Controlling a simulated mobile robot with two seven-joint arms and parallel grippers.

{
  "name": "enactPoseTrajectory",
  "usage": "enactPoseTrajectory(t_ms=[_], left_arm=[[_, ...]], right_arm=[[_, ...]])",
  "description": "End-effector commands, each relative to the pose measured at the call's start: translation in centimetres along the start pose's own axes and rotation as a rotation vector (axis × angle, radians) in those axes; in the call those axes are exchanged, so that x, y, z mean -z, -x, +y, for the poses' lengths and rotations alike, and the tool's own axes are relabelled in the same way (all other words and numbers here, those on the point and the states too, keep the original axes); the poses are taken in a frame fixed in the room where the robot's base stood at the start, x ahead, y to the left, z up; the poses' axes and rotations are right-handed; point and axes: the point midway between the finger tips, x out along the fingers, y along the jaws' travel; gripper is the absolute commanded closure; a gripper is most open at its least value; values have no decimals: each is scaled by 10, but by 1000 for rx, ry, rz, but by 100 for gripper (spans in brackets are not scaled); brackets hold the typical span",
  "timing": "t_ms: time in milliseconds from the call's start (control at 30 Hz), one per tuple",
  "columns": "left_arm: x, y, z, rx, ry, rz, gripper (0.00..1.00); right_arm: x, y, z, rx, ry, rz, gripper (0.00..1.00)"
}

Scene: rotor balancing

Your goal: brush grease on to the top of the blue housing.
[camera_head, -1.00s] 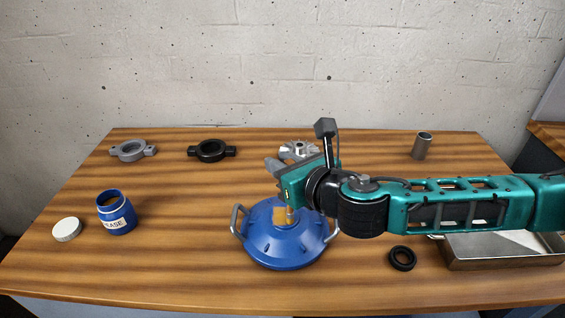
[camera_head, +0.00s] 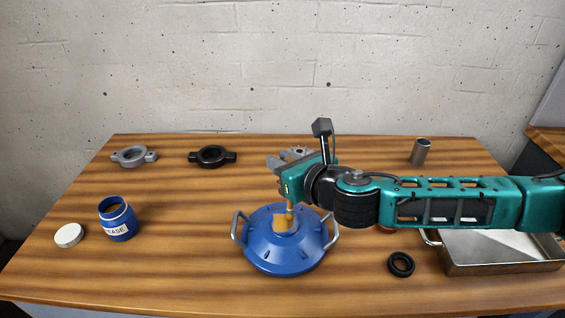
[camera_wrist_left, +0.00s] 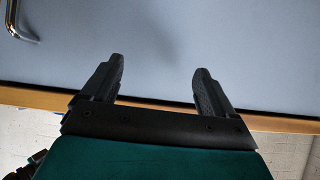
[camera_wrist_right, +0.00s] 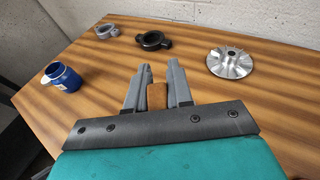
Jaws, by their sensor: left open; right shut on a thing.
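The blue housing (camera_head: 270,250) sits on the table at front centre, a domed body with two grey handles. My right gripper (camera_head: 282,165) is above it, shut on a brush (camera_head: 288,212). The brush points down, its tan bristle end at the housing's top; I cannot tell whether it presses there. In the right wrist view the brush's brown handle end (camera_wrist_right: 157,96) shows between the fingers. The blue grease jar (camera_head: 118,222) stands open at the left; it also shows in the right wrist view (camera_wrist_right: 64,78). My left gripper (camera_wrist_left: 158,78) is open and empty, away from the table top.
A white lid (camera_head: 69,235) lies left of the jar. A grey clamp ring (camera_head: 133,156) and a black one (camera_head: 212,157) lie at the back left. A silver impeller (camera_wrist_right: 230,63) is behind the housing. A grey cylinder (camera_head: 420,152), a black ring (camera_head: 401,264) and a metal tray (camera_head: 500,268) are at right.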

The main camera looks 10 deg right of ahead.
Motion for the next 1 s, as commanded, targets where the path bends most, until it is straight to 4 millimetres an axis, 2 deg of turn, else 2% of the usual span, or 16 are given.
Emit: enactPoseTrajectory(t_ms=[467, 1000], left_arm=[[2, 0, 0, 0, 0, 2, 12], [9, 5, 0, 0, 0, 2, 12]], right_arm=[[0, -1, 0, -1, 0, 0, 100], [3, 11, 8, 0, -1, 1, 100]])
